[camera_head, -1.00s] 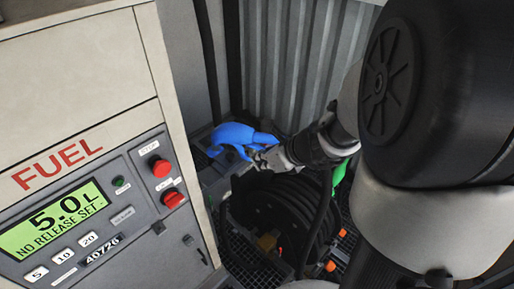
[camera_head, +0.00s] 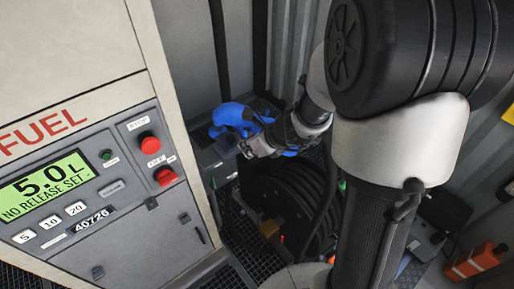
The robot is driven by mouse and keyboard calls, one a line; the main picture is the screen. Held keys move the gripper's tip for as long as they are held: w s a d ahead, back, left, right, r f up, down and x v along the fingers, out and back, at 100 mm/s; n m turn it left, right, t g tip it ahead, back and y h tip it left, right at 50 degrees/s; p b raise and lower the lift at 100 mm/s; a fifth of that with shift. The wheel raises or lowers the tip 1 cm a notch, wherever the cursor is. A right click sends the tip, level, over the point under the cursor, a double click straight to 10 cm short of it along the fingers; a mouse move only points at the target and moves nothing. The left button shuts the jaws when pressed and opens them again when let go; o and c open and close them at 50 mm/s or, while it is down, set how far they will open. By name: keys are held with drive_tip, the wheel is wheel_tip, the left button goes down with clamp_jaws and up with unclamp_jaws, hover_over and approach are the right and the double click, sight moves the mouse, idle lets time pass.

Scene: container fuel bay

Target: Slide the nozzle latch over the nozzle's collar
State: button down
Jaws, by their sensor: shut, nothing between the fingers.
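The blue nozzle (camera_head: 238,118) sits in the holder area beside the fuel cabinet, at the back. My gripper (camera_head: 246,150) is at the nozzle's near right side, its fingertips close to the blue body. Whether they touch it I cannot tell. The fingers look shut with nothing between them. The nozzle latch and the collar cannot be made out; my gripper and wrist cover part of the nozzle.
The fuel cabinet (camera_head: 95,160) stands at the left, its display reading 5.0 L, NO RELEASE SET. A black hose reel (camera_head: 285,200) is below my gripper. A corrugated wall (camera_head: 285,50) rises behind. An orange box (camera_head: 474,262) lies at lower right.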

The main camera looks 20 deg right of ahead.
sight(238, 139)
drive_tip(key=shift+w+a+f, duration=0.1)
drive_tip(key=shift+w+a, duration=0.15)
drive_tip(key=shift+w, duration=0.3)
drive_tip(key=shift+w+a, duration=0.25)
drive_tip(key=shift+w, duration=0.25)
drive_tip(key=shift+w+a, duration=0.25)
drive_tip(key=shift+w, duration=0.3)
drive_tip(key=shift+w+a, duration=0.2)
drive_tip(key=shift+w, duration=0.35)
drive_tip(key=shift+d, duration=0.1)
